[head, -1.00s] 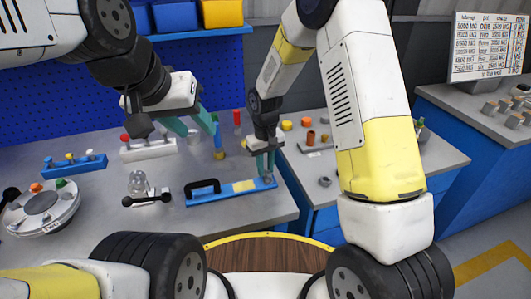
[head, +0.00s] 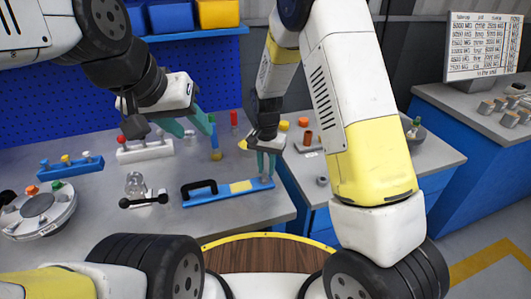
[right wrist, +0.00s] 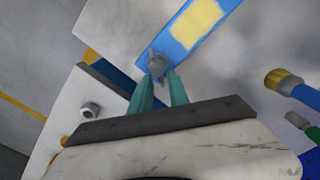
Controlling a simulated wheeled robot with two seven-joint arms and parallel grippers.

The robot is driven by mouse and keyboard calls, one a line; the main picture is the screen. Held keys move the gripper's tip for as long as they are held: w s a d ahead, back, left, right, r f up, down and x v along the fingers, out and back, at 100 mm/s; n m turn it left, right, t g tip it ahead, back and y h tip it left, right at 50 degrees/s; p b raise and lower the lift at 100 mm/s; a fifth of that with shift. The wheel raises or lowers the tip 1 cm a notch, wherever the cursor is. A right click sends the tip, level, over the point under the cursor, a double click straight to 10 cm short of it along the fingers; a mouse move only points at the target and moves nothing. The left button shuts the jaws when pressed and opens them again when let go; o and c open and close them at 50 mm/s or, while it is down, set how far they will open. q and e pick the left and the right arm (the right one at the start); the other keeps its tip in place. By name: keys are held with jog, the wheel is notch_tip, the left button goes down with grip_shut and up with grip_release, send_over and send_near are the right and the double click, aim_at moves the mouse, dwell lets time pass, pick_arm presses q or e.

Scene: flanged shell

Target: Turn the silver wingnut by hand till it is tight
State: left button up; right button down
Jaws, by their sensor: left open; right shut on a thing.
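The silver wingnut (right wrist: 157,63) sits at the end of a blue bar (right wrist: 188,32) with a yellow patch. In the head view, the blue bar (head: 212,197) lies on the grey bench, with a black handle at its left end. My right gripper (head: 265,168) points down at the bar's right end, where its fingers mostly hide the wingnut. In the right wrist view, my right gripper (right wrist: 160,82) has its teal fingers on either side of the wingnut, shut on it. My left gripper (head: 194,126) is open and empty above the bench, left of the right one.
A white flanged shell (head: 42,212) stands at the bench's left. A black-ended tool (head: 143,201) and a clear knob lie near the middle. Holders with coloured pegs (head: 146,151) stand behind. A gap separates this bench from the right bench (head: 395,150), which carries a loose nut (head: 322,181).

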jog(key=shift+s+d+m, duration=0.1)
jog(key=shift+d+m, duration=0.05)
jog(key=shift+m, duration=1)
jog(key=shift+s+d+m, duration=0.1)
jog(key=shift+m, duration=1.05)
jog(key=shift+d+m, duration=0.1)
jog(key=shift+m, duration=1.1)
jog(key=c, duration=1.6)
grip_release()
jog(key=shift+r, duration=3.95)
